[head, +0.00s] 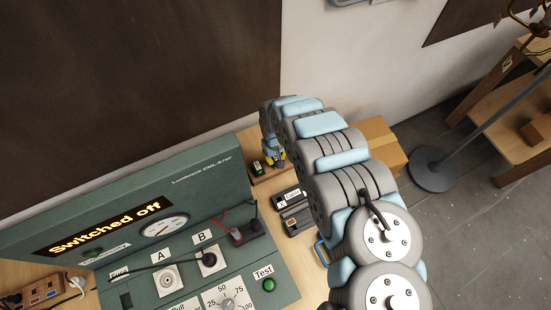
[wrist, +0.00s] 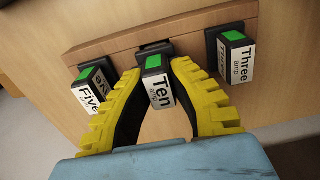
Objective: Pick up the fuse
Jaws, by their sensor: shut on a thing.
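A wooden fuse holder (wrist: 120,42) fills the upper part of the wrist view, with three black fuses in a row, each with a green patch and a white label. The Five fuse (wrist: 92,88) is to the left and the Three fuse (wrist: 232,55) to the right, close to the fingers. In the head view my arm hides much of the holder (head: 268,178).
A green test panel (head: 150,205) reading "Switched off" stands at the left, with dials, sockets A and B and a Test button (head: 268,285). Small dark boxes (head: 295,220) lie beside it. A cardboard box (head: 380,145) is behind my arm. A lamp stand (head: 435,168) is at the right.

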